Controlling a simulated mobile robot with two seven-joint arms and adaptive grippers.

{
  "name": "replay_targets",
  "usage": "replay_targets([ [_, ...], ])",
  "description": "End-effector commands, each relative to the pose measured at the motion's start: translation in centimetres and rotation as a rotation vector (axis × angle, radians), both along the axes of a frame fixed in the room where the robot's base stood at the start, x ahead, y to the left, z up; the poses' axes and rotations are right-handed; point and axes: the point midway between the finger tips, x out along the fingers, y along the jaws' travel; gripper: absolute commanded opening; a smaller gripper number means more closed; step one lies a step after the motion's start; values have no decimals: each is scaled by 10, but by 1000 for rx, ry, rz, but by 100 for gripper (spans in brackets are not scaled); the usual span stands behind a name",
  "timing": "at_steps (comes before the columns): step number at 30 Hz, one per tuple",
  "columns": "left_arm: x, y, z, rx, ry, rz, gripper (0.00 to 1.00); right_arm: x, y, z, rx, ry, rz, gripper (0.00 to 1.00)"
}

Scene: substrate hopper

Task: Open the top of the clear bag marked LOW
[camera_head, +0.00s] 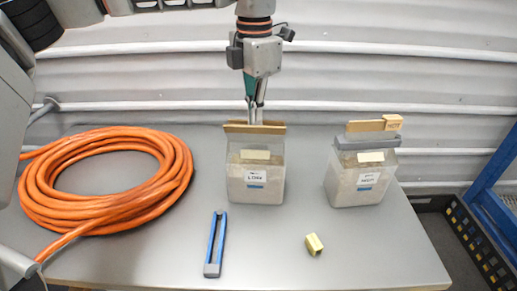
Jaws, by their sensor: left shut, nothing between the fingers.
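The clear bag marked LOW (235,185) stands upright on the table, filled with pale material, with a white and blue label on its front. A tan strip (236,128) lies across its top edge. My left gripper (256,119) points straight down at the bag's top, its fingers shut and empty. The fingertips are at the strip's upper edge; I cannot tell if they touch it or are behind it. Whether the bag's mouth is open cannot be seen. My right gripper is not in view.
A second clear bag (343,183) stands to the right, with a grey clip (365,142) and a tan tagged bar (366,126) on top. A coiled orange hose (38,200) fills the left.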

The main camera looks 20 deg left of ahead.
Motion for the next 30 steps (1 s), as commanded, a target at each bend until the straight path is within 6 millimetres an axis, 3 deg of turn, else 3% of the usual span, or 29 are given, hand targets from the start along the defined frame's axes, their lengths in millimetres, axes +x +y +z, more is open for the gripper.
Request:
replay_targets([
  [13,-19,-5,0,-1,-2,-1,0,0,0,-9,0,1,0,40],
  [30,-26,-6,-1,0,-1,-1,0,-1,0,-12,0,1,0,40],
])
